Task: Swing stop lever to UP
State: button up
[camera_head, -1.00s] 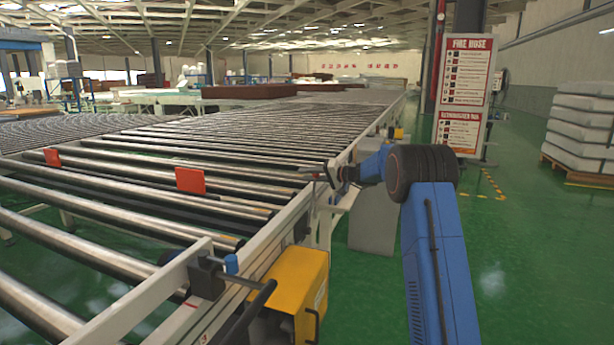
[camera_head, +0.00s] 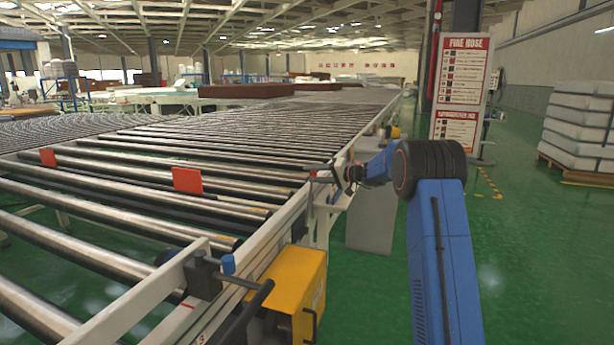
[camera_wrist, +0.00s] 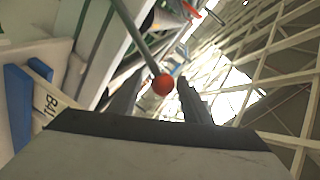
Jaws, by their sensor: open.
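A grey rod lever with a red ball knob (camera_wrist: 163,85) comes down from the upper left in the wrist view. My gripper (camera_wrist: 158,92) is open, its two dark fingers on either side of the knob in the picture. I cannot tell whether either finger touches it or how deep the knob sits between them. In the head view my gripper (camera_head: 328,178) is at the right edge of the roller conveyor (camera_head: 293,212), partway along it. The lever is too small there to make out clearly.
A yellow box (camera_head: 298,285) and a bracket with a blue knob (camera_head: 228,264) are on the near conveyor side. Red plates (camera_head: 187,181) stand between the rollers. A fire hose sign (camera_head: 461,85) and stacked white mattresses (camera_head: 580,123) are at right.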

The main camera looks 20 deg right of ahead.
jog(key=v, duration=1.3)
jog(key=shift+s+d, duration=0.2)
jog(key=shift+s, duration=0.05)
jog(key=s+a+n+g+h, duration=0.1)
jog(key=s+a+g, duration=0.1)
jog(key=s+a, duration=0.6)
jog(key=s+a+g+h, duration=0.2)
jog(key=s+a, duration=0.3)
jog(key=s, duration=0.7)
jog(key=s+a+n+g+h, duration=0.1)
jog(key=s+a+g, duration=0.1)
jog(key=s+a, duration=0.6)
jog(key=s+d+f+h, duration=0.1)
jog(key=s+f+h, duration=0.1)
jog(key=s, duration=0.9)
jog(key=s+d+f+h, duration=0.2)
jog(key=s+f, duration=0.3)
jog(key=s, duration=0.7)
jog(key=s+d+f+n+h, duration=0.1)
jog(key=s+d+f+h, duration=0.1)
jog(key=s, duration=1)
notch_tip(320, 180, down, 2)
jog(key=shift+d+f+h, duration=0.1)
jog(key=shift+d+h, duration=0.05)
jog(key=shift+h, duration=0.75)
